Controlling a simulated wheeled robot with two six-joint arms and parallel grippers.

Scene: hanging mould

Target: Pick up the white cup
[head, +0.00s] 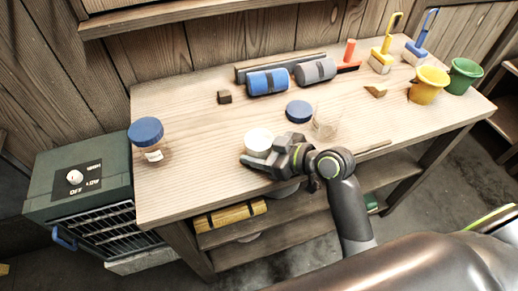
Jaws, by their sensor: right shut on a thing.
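The white cup (258,139) is near the front middle of the wooden workbench in the head view. My right gripper (256,160) reaches in from the right, its fingers at the cup's near side. It is shut on the cup, and its fingers hide part of the cup's lower side. I cannot tell whether the cup touches the bench top or is slightly raised. My left gripper is not in view.
On the workbench (190,190), a blue-lidded jar (146,138) stands left and a blue disc (299,110) lies behind the cup. Blue (268,82) and grey (316,70) rolls lie at the back. Yellow (428,86) and green (464,76) pots stand right. The front left is clear.

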